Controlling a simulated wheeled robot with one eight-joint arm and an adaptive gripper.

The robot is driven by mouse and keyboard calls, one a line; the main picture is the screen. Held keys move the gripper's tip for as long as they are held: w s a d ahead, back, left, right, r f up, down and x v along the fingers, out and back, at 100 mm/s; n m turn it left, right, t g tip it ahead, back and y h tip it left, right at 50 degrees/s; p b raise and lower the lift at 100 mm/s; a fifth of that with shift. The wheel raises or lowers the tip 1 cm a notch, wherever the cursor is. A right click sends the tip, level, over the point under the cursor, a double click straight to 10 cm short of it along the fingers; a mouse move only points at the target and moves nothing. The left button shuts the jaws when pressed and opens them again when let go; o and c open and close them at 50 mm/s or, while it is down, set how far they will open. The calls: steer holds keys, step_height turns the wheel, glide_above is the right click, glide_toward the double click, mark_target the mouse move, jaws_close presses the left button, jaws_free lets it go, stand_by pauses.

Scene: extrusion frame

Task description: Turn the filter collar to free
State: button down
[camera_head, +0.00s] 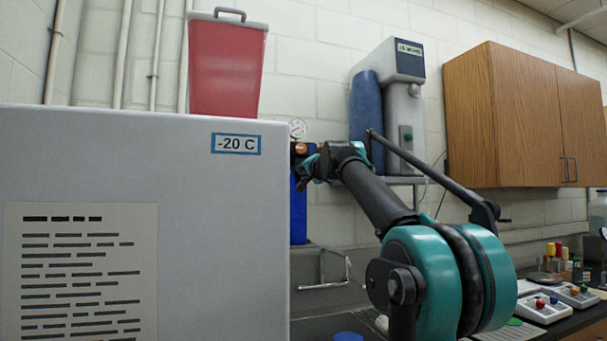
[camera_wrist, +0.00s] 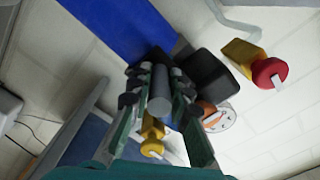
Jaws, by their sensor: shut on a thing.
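The blue filter housing (camera_head: 298,208) hangs on the wall just right of the white freezer box, which partly hides it. It also shows in the wrist view (camera_wrist: 118,25). My gripper (camera_head: 308,170) reaches it at its top. In the wrist view my gripper (camera_wrist: 160,82) has its fingers closed on either side of a dark grey rounded peg (camera_wrist: 160,95), at the end of the blue housing; this looks like part of the filter collar. The rest of the collar is hidden by the fingers, so its turned position cannot be told. A black block (camera_wrist: 210,75) sits beside it.
A yellow valve with a red knob (camera_wrist: 269,73), another yellow fitting (camera_wrist: 152,140) and a round gauge (camera_wrist: 219,118) are close to my fingers. The freezer box (camera_head: 190,130) stands left of my arm. A wooden cabinet (camera_head: 520,115) and a grey-blue dispenser (camera_head: 402,105) are on the wall.

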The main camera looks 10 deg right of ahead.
steer(key=shift+d, duration=0.15)
steer(key=w+d+n+g+y, duration=0.4)
steer(key=d+n+g+y, duration=0.2)
steer(key=y, duration=0.5)
steer(key=shift+n+g, duration=0.6)
steer(key=shift+n, duration=0.7)
steer(key=shift+w+d+y, duration=0.1)
steer(key=shift+y, duration=0.2)
steer(key=c, duration=1.4)
jaws_free()
